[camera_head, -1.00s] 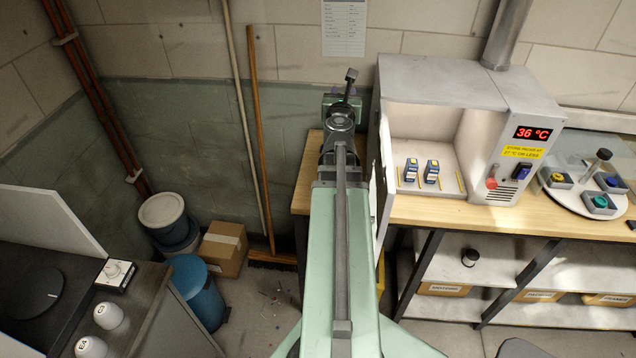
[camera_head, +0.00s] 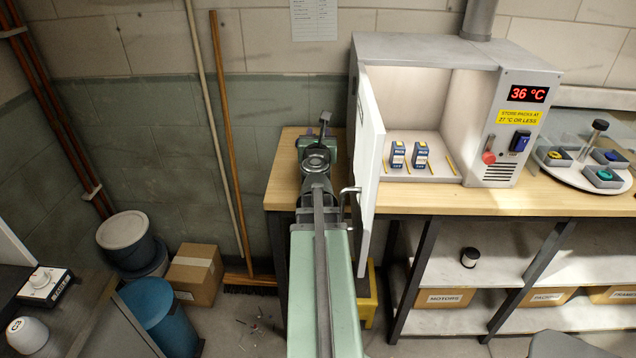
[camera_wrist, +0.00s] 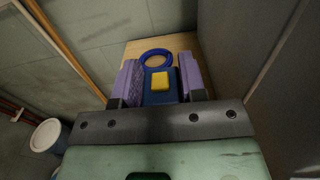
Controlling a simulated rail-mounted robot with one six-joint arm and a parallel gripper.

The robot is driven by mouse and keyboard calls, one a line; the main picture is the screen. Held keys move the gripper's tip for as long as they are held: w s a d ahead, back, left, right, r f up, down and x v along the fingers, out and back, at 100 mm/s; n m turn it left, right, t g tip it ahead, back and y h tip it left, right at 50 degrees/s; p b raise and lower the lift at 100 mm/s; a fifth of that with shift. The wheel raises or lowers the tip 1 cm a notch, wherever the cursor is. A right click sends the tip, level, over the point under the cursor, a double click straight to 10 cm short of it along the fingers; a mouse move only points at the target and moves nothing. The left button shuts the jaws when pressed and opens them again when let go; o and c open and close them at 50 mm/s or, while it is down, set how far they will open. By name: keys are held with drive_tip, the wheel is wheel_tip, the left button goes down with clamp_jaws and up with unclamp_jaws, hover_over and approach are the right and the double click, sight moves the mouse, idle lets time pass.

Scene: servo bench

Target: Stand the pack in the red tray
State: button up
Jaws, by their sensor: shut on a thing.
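My gripper (camera_wrist: 161,84) has two purple-padded fingers, and they are shut on a dark blue pack (camera_wrist: 155,97) with a yellow square on its end. In the head view my arm reaches away over the left end of the wooden bench, left of the open cabinet door. The held pack is hidden or too small to tell there. Two similar blue and white packs, a left one (camera_head: 397,155) and a right one (camera_head: 420,155), stand upright inside the white cabinet (camera_head: 450,50). I cannot make out a red tray in either view.
The cabinet door (camera_head: 371,150) stands open close to my arm's right side. The cabinet display (camera_head: 527,94) reads 36 °C, above a yellow sign (camera_head: 519,117). A round stand (camera_head: 575,180) with coloured pieces is at right. A blue ring (camera_wrist: 157,57) shows beyond my fingers.

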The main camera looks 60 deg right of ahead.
wheel_tip(320, 180, down, 8)
drive_tip(key=b, duration=0.5)
drive_tip(key=shift+b, duration=0.3)
drive_tip(key=shift+r, duration=0.3)
drive_tip(key=shift+f, duration=0.2)
drive_tip(key=o, duration=1)
drive_tip(key=shift+r, duration=0.15)
